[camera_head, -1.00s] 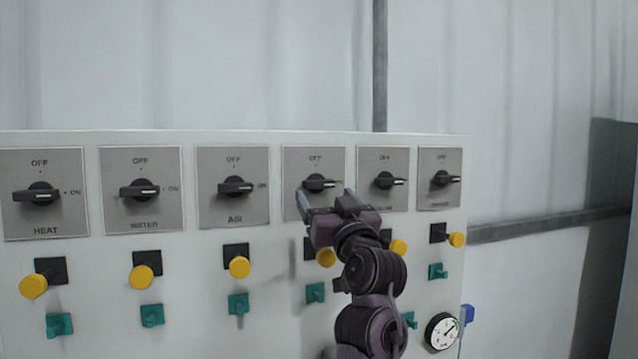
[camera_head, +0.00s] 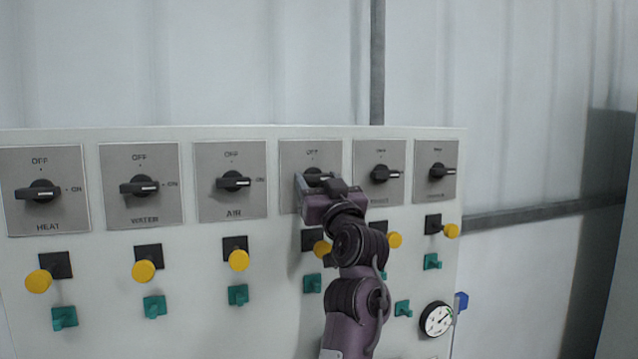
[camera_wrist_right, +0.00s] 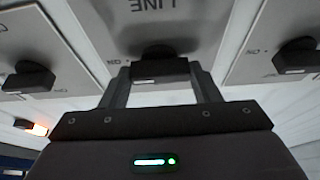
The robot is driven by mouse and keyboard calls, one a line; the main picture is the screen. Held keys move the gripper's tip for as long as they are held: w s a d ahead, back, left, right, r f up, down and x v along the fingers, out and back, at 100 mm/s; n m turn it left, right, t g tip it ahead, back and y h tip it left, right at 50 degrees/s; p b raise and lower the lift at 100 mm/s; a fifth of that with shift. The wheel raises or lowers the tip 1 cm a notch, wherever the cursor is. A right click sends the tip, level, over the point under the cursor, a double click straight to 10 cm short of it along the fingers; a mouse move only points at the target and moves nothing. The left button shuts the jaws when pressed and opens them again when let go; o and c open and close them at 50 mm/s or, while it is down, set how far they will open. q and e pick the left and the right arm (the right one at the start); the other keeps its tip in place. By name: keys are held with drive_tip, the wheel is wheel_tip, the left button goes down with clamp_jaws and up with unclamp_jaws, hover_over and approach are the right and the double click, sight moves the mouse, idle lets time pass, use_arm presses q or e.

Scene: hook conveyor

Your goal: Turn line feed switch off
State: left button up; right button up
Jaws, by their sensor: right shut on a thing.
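The line feed switch (camera_head: 316,175) is a black rotary knob on a grey plate, fourth from the left on the panel. Its plate reads OFF at the top, and "LINE" shows upside down in the right wrist view. My right gripper (camera_head: 318,184) reaches up to this knob from below. In the right wrist view its two fingers (camera_wrist_right: 160,88) stand either side of the black knob (camera_wrist_right: 160,66) and are shut on it. The knob's exact angle is partly hidden by the gripper in the head view. My left gripper is not in view.
Similar switches for heat (camera_head: 38,193), water (camera_head: 139,187) and air (camera_head: 233,181) sit to the left, and two more (camera_head: 385,174) to the right. Yellow buttons (camera_head: 239,261) and green knobs (camera_head: 238,295) stick out below. A round gauge (camera_head: 437,319) is at the lower right.

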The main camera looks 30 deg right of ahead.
drive_tip(key=shift+f, duration=0.1)
